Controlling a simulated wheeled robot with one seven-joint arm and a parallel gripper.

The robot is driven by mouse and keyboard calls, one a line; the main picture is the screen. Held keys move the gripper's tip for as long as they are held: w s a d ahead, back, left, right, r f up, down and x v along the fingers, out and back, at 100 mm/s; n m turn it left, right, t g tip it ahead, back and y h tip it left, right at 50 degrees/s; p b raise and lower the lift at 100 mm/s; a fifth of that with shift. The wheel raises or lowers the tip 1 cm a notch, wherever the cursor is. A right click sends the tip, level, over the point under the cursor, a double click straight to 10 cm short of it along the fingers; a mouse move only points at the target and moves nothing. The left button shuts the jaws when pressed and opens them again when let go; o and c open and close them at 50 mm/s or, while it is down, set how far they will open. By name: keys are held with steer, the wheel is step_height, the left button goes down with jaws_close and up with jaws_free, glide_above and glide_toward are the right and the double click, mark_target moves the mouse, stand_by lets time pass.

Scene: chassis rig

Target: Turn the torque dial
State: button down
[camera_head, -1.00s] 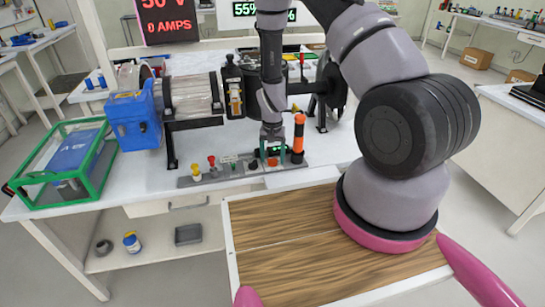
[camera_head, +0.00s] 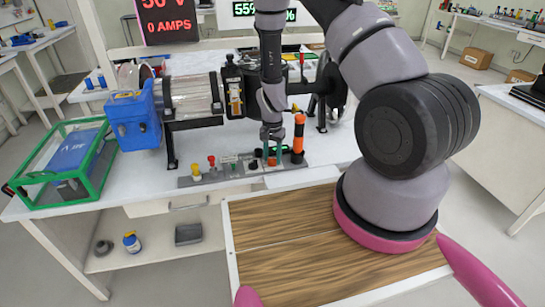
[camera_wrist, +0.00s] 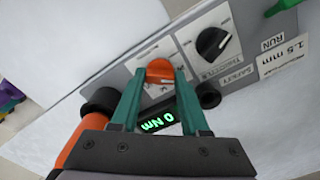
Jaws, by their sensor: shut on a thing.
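The orange dial (camera_wrist: 160,70) sits on the grey control panel, just beyond a small display (camera_wrist: 157,122) that reads "0 Nm" in green. My gripper (camera_wrist: 160,86) has its two teal fingers on either side of the dial, shut on it. The fingers hide part of the dial and its printed label. In the head view my gripper (camera_head: 270,154) points down at the right part of the control panel (camera_head: 218,176), and the dial is hard to make out there.
A black knob (camera_wrist: 213,43) stands beside the dial. Red and yellow levers (camera_head: 212,162) stand on the panel's left. A blue motor unit (camera_head: 135,120) and a green-framed box (camera_head: 65,162) stand further left.

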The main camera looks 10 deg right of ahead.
steer(key=m, duration=0.5)
steer(key=shift+m, duration=0.3)
steer(key=m, duration=1.2)
steer(key=shift+m, duration=0.3)
steer(key=m, duration=0.5)
steer(key=shift+m, duration=0.3)
steer(key=shift+w, duration=0.1)
steer(key=shift+c, duration=2)
jaws_free()
steer(key=shift+r, duration=0.1)
